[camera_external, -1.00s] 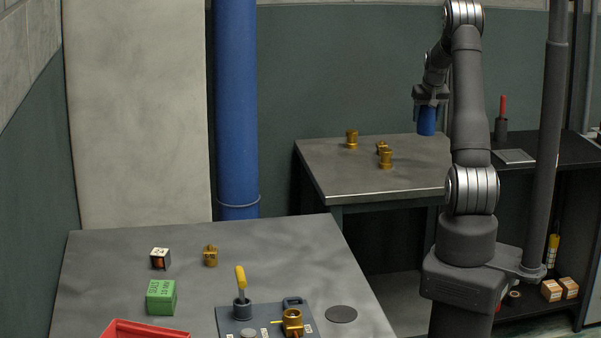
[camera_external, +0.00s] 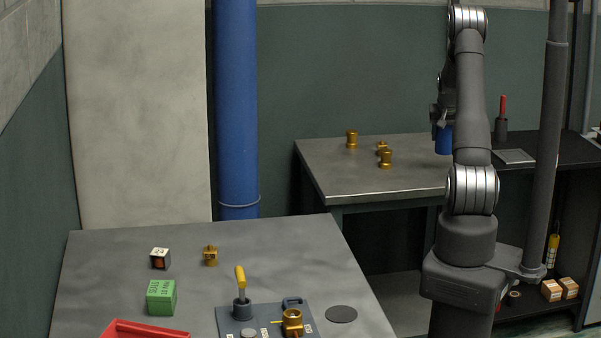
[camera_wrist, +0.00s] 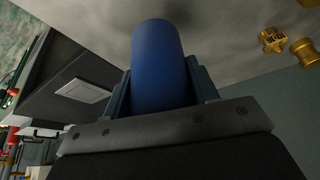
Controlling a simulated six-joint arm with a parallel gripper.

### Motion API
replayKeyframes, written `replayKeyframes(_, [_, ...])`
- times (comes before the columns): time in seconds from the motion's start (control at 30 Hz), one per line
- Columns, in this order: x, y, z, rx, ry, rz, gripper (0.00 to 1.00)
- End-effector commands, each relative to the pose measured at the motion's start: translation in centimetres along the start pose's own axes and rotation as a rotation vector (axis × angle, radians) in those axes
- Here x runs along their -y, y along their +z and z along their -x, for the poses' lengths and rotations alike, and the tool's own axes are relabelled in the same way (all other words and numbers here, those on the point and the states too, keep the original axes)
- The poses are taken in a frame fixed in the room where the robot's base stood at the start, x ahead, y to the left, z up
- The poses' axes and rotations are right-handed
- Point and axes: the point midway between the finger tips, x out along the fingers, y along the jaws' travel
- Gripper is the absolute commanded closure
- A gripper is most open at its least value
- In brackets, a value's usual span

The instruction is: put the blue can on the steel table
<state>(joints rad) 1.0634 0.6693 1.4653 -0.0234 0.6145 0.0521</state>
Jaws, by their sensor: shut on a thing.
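The blue can (camera_external: 443,140) is held in my gripper (camera_wrist: 160,88), whose two fingers press on its sides in the wrist view. In the external view my arm hides most of the gripper and part of the can. The can (camera_wrist: 159,60) is at the right part of the steel table (camera_external: 330,165) at the back. I cannot tell whether its bottom touches the table top or is a little above it.
Several brass fittings (camera_external: 385,158) stand on the steel table, left of the can. A dark shelf (camera_external: 560,150) with a grey plate (camera_external: 514,156) and a red-handled tool (camera_external: 502,120) adjoins on the right. A grey front table (camera_external: 200,290) holds a green box (camera_external: 161,297).

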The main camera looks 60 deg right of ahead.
Motion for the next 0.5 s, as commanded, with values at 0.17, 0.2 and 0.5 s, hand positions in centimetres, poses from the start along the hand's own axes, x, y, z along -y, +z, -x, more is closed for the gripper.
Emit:
replayKeyframes(0.17, [1.6,-0.4,-1.2,-0.001,0.0,0.001,0.78])
replayKeyframes(0.2, [1.7,-0.4,-1.4,-0.001,0.0,0.0,0.78])
replayKeyframes(0.5, [1.7,1.1,-4.8,0.001,0.0,0.0,0.78])
